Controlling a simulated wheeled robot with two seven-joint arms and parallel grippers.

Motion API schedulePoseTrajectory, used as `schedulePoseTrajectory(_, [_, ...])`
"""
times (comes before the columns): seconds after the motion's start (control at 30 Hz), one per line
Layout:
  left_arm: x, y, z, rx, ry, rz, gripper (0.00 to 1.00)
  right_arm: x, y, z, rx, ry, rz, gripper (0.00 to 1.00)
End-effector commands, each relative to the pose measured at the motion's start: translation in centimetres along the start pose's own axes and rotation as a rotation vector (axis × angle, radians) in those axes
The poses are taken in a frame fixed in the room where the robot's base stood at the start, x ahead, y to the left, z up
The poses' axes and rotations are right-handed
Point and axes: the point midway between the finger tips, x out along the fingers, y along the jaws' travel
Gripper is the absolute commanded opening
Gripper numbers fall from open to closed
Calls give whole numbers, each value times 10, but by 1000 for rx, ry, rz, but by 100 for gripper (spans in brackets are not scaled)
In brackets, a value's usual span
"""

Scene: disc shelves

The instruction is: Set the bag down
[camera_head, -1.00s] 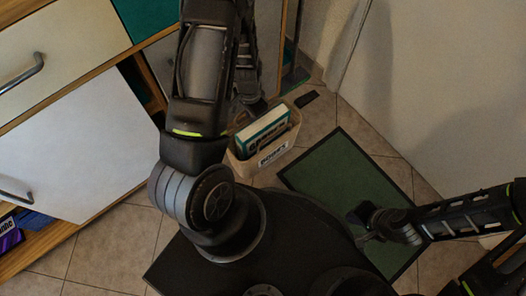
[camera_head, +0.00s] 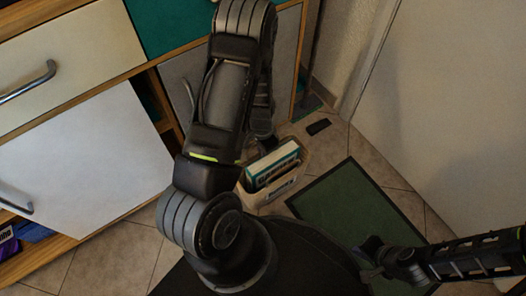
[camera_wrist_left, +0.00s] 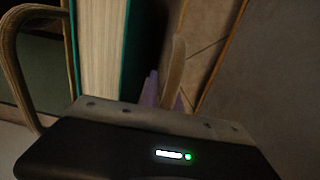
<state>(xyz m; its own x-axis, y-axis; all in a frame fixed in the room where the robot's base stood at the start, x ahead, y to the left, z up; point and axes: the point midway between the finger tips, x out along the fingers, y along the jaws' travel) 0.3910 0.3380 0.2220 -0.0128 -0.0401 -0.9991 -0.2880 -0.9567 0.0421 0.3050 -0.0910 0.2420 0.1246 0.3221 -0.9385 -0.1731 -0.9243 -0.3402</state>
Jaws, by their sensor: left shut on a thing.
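The bag (camera_head: 291,182) is an open-topped tan bag with a pale label, low near the floor beside the green mat. A white and teal book (camera_head: 273,163) stands in it. In the left wrist view the book (camera_wrist_left: 103,50) and a tan handle loop (camera_wrist_left: 22,70) show close up. My left gripper (camera_wrist_left: 166,88) is shut on the bag's tan upper part, at its handle or rim; which one is unclear. My arm hides most of this gripper from the head view. Whether the bag touches the floor is unclear. My right gripper (camera_head: 370,250) is over the mat; its jaw opening is unclear.
A cabinet with a white door (camera_head: 75,155) and drawer (camera_head: 65,50) stands at left. The green mat (camera_head: 345,205) lies right of the bag. A small black object (camera_head: 319,127) lies on the tiles behind it. A pale wall or door (camera_head: 455,100) bounds the right.

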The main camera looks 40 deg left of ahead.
Motion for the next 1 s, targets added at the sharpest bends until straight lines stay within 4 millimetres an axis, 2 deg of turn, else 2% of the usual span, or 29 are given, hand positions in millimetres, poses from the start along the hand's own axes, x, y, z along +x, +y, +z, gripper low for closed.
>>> schedulePoseTrajectory(0.27, [32, -1, 0, 0, 0, 1, 0, 17, 5, -1, 1, 7, 0, 0])
schedulePoseTrajectory(0.73, [37, -2, -1, 0, 1, 0, 0, 20, 6, -2, 1, 10, 0, 0])
schedulePoseTrajectory(0.77, [37, -2, 0, 0, 0, 0, 9, 19, 6, -2, 1, 10, 0, 0])
schedulePoseTrajectory(1.0, [37, -2, 0, 0, 0, 0, 29, 19, 6, -2, 1, 10, 0, 0])
